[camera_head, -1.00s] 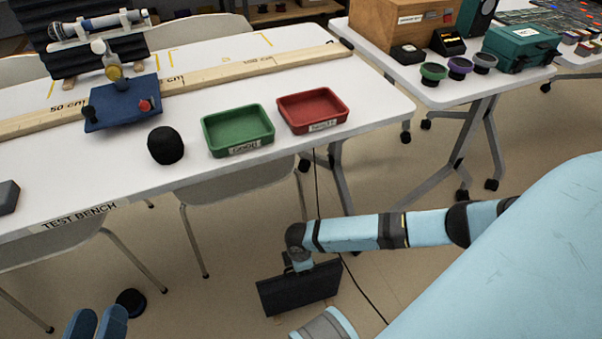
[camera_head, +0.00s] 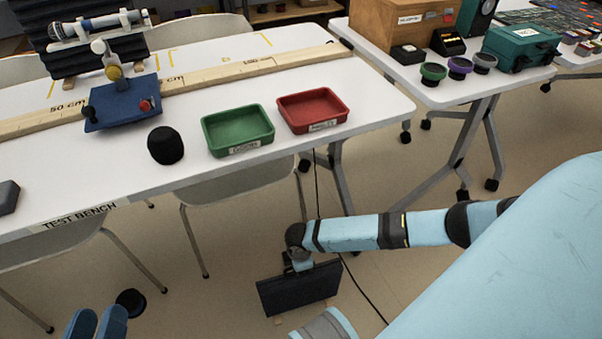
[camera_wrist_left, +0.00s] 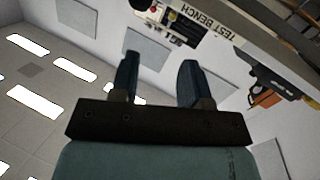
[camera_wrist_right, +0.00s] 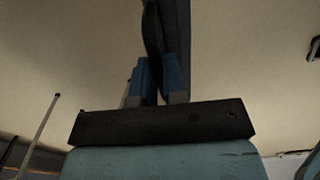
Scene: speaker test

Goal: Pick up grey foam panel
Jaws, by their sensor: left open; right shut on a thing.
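The dark grey foam panel (camera_head: 300,292) hangs below the end of my right arm, in front of the test bench and lower than its top. My right gripper (camera_head: 300,265) is shut on it. The left wrist view also shows the open fingers (camera_wrist_left: 160,78).
The white test bench (camera_head: 235,60) carries a green tray (camera_head: 238,152), a red tray, a black foam ball (camera_head: 165,145), a wooden rule and a microphone stand before dark ribbed foam. Chairs stand beneath. A side table (camera_head: 420,92) is at right. Floor around the panel looks mostly clear.

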